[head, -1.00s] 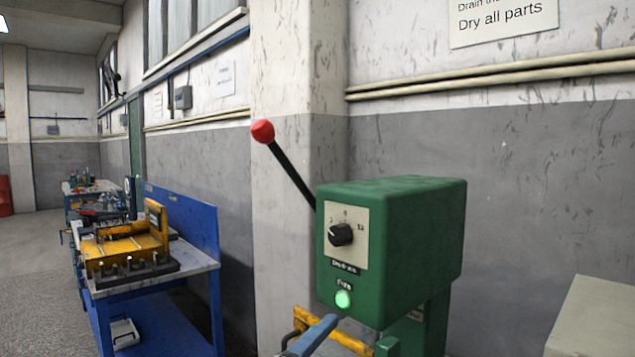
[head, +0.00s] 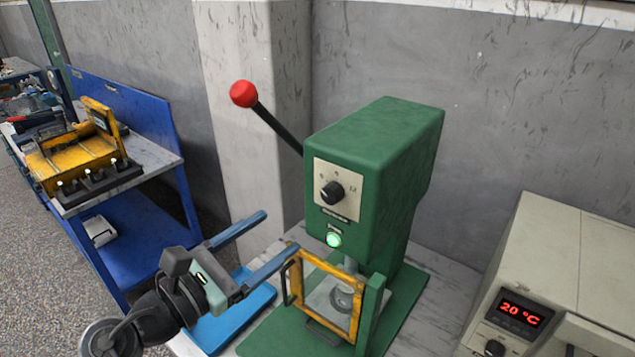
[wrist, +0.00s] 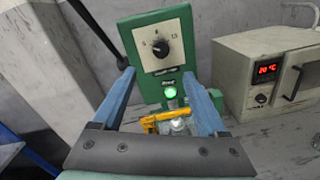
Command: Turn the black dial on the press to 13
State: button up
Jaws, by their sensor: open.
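The green press (head: 375,165) stands on the bench with a pale dial plate on its front. The black dial (head: 332,192) sits on that plate among printed numbers; 13 is at the right end of the scale. In the wrist view the dial (wrist: 160,48) shows a small light mark near its top left, too small to read exactly. My gripper (head: 278,231) is open and empty, in front of the press, lower left of the dial and apart from it. In the wrist view its blue fingers (wrist: 158,74) spread wide below the dial.
A lever with a red knob (head: 243,94) sticks out at the press's upper left. A green lamp (head: 334,240) glows below the dial. A yellow-framed guard (head: 325,262) is below. A beige oven (head: 560,265) reading 20 °C stands right; a blue tray (head: 215,330) lies left.

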aim_at(328, 197)
jog(key=p+x, duration=0.2)
jog(key=x, duration=1)
jog(key=shift+w+d+p, duration=0.1)
jog(key=shift+d+p, duration=0.05)
jog(key=shift+p, duration=0.25)
jog(key=shift+c, duration=0.2)
jog(key=shift+f, duration=0.1)
grip_shut()
